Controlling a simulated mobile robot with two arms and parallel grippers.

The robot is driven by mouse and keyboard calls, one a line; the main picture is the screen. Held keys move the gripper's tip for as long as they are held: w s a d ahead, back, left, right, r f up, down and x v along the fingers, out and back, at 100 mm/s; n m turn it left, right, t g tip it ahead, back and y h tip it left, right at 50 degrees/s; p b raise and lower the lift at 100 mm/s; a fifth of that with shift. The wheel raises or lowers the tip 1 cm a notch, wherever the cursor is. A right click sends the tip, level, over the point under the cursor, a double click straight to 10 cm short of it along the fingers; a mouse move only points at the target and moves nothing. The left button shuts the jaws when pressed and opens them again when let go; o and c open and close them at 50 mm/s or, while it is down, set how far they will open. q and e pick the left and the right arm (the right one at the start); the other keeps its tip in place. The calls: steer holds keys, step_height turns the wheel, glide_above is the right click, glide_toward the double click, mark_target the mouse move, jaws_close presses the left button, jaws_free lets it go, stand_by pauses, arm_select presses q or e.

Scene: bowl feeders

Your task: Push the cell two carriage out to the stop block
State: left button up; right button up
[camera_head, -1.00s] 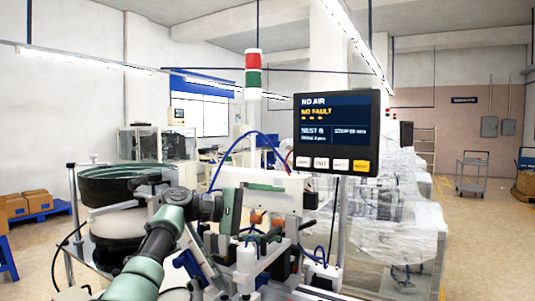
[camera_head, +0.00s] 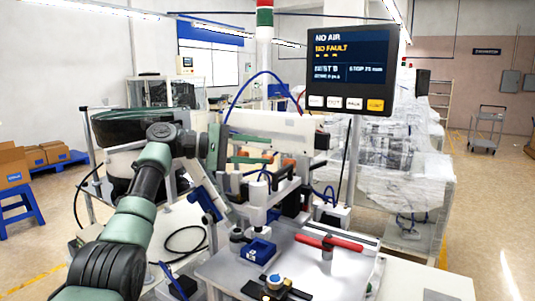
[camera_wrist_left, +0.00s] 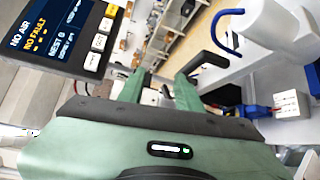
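My left gripper (camera_head: 258,149) is in front of the white beam of the feeder station, with its green fingers pointing right. In the left wrist view the gripper (camera_wrist_left: 160,82) has its two green fingers apart with nothing between them. I cannot tell for sure which part is the cell two carriage, or which is the stop block. A white cylinder unit (camera_head: 258,203) stands below the gripper. A blue block (camera_head: 258,251) sits at its foot on the grey plate (camera_head: 225,268). A red T-shaped handle (camera_head: 345,243) is on the plate to the right. My right gripper is not in view.
The display (camera_head: 348,62) reads NO AIR and NO FAULT, and stands close right of the gripper. A bowl feeder (camera_head: 125,128) is at left behind my arm. Blue hoses (camera_head: 240,90) arch over the station. Plastic-wrapped equipment (camera_head: 405,175) stands at right.

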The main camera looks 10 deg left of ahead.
arm_select(q)
steer(key=shift+s+a+f, duration=0.2)
steer(key=shift+a, duration=0.45)
steer(key=shift+s+a+f, duration=0.2)
steer(key=shift+a, duration=0.4)
